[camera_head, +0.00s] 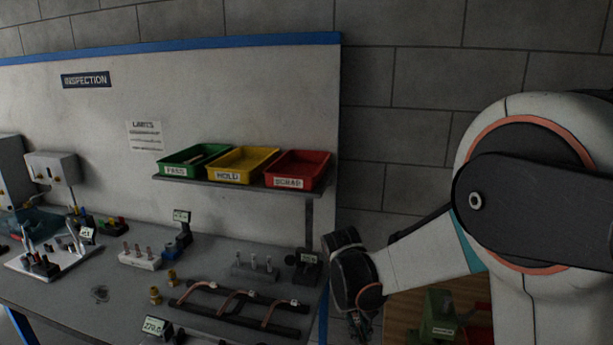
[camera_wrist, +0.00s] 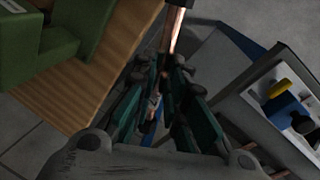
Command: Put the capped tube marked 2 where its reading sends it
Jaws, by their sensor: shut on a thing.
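My gripper (camera_wrist: 172,75) is shut on a copper tube (camera_wrist: 174,28) in the wrist view. In the head view my gripper (camera_head: 362,325) hangs low, right of the inspection bench's edge, and the tube cannot be made out there. On the shelf stand a green PASS tray (camera_head: 176,171), a yellow HOLD tray (camera_head: 228,176) and a red SCRAP tray (camera_head: 289,183).
The inspection bench (camera_head: 110,295) holds a black rack with bent copper tubes (camera_head: 235,301), small blocks with upright pins, brass fittings and a display reading about 270.0 (camera_head: 155,326). A green machine (camera_head: 438,315) stands on a wooden top, lower right. A limits sheet (camera_head: 145,136) hangs on the panel.

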